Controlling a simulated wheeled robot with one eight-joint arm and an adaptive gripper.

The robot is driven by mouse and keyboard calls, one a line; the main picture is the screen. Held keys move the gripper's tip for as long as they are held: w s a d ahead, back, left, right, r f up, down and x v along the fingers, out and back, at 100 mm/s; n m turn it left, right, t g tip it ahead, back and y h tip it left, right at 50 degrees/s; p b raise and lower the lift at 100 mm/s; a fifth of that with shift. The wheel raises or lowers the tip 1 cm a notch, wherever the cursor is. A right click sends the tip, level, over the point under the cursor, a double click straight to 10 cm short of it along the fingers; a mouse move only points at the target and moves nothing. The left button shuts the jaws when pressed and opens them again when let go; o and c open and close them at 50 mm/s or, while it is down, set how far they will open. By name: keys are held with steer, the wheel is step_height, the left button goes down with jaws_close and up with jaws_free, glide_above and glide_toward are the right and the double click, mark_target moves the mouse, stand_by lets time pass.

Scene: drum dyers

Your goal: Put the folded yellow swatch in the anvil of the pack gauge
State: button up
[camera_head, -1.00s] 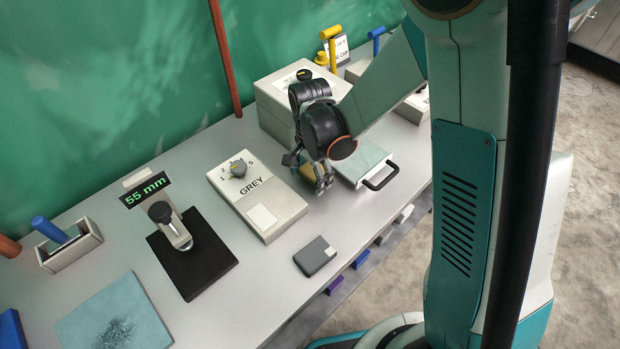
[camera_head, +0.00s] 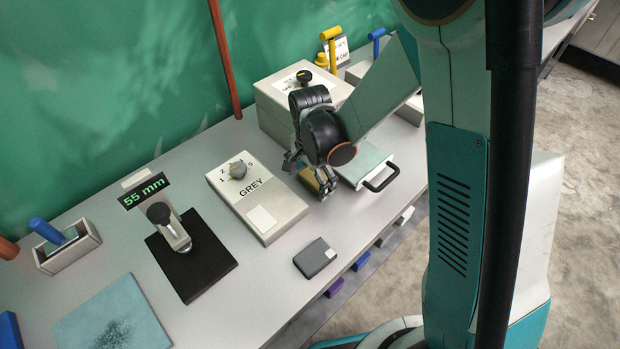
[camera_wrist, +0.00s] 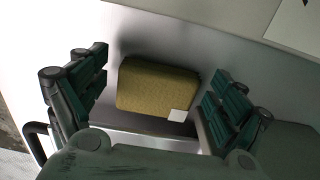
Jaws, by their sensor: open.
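The folded yellow swatch (camera_wrist: 152,84) lies on the grey bench in the wrist view, a small cushion-like block with a white tag at one corner. In the head view a bit of it (camera_head: 311,183) shows beneath my gripper. My gripper (camera_wrist: 158,95) is open, with one finger on each side of the swatch and visible gaps to it. In the head view my gripper (camera_head: 313,178) points down at the bench. The pack gauge (camera_head: 192,262) stands to the left, with a black base, a metal post with a dark knob, and a display reading 55 mm.
A box marked GREY with a dial (camera_head: 258,199) lies between my gripper and the gauge. A dark grey folded block (camera_head: 315,257) lies near the front edge. A pale tray with a black handle (camera_head: 380,178) sits right of my gripper.

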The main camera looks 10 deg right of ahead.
step_height(320, 180, up, 13)
steer(key=p, duration=0.4)
steer(key=s+d+r+n+t, duration=0.6)
steer(key=s+d+r+n, duration=0.4)
steer(key=s+r, duration=0.3)
steer(key=shift+s+r+t, duration=0.25)
steer(key=shift+s+t, duration=0.05)
steer(key=shift+s, duration=0.35)
steer(key=shift+o, duration=0.5)
steer(key=shift+s+d+n, duration=0.4)
steer(key=shift+s+n, duration=0.15)
steer(key=shift+n, duration=0.05)
steer(key=m+g+b, duration=0.4)
steer(key=m+g, duration=0.3)
steer(key=m, duration=0.4)
glide_above(308, 179)
step_height(308, 179, down, 20)
steer(key=shift+f, duration=0.2)
steer(key=shift+s+f+b, duration=0.2)
steer(key=shift+f+b, duration=0.4)
steer(key=shift+f, duration=0.6)
steer(key=shift+s+f+b, duration=0.15)
steer(key=shift+f+b, duration=0.45)
steer(key=shift+f, duration=1.05)
